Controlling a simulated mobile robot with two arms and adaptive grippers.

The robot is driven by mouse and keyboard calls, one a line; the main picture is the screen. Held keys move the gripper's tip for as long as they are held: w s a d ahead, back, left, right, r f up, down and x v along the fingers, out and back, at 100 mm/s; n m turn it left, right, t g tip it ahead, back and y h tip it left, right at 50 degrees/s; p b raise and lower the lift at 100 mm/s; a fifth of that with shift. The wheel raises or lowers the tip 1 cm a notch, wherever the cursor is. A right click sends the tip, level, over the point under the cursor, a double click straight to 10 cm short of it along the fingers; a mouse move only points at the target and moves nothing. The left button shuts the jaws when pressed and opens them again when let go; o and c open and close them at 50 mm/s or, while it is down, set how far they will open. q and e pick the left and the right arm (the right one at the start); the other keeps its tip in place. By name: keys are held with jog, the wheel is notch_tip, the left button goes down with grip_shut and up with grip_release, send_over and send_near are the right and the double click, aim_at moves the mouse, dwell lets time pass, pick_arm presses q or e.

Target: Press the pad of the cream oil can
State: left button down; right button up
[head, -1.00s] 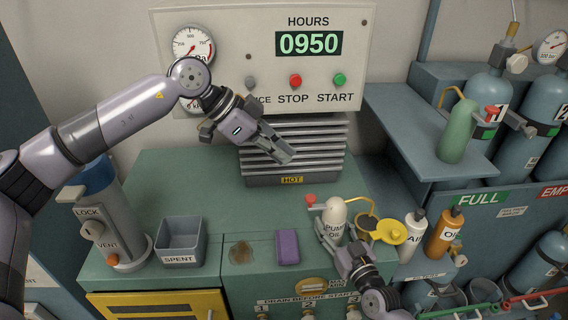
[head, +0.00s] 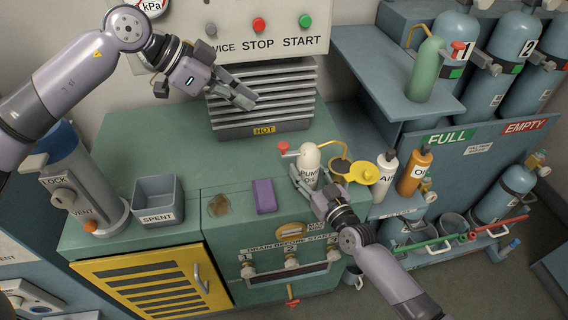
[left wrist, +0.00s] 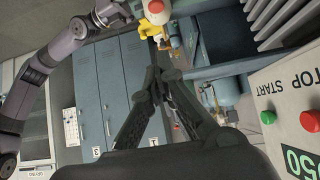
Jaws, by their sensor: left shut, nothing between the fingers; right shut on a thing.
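The cream oil can (head: 309,158), labelled PUMP OIL, stands upright near the front right of the green counter. Its red pad (head: 283,148) sticks out to the left of its top. My right gripper (head: 306,184) is shut on the can's lower body and hides part of it. My left gripper (head: 243,98) is shut and empty, in front of the grey ribbed heater, up and left of the can and apart from the pad. In the left wrist view its fingertips (left wrist: 155,74) meet, and the can (left wrist: 156,12) shows at the top edge.
The heater (head: 262,100) is marked HOT. A purple block (head: 264,196) and a SPENT bin (head: 158,198) are left of the can.

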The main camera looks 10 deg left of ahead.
pick_arm(q)
jog(key=shift+s+a+r, duration=0.1)
dwell(0.3)
send_over(280, 147)
notch_tip(280, 147, down, 7)
jog(key=shift+f, duration=0.2)
notch_tip(280, 147, down, 2)
jog(key=shift+f, duration=0.75)
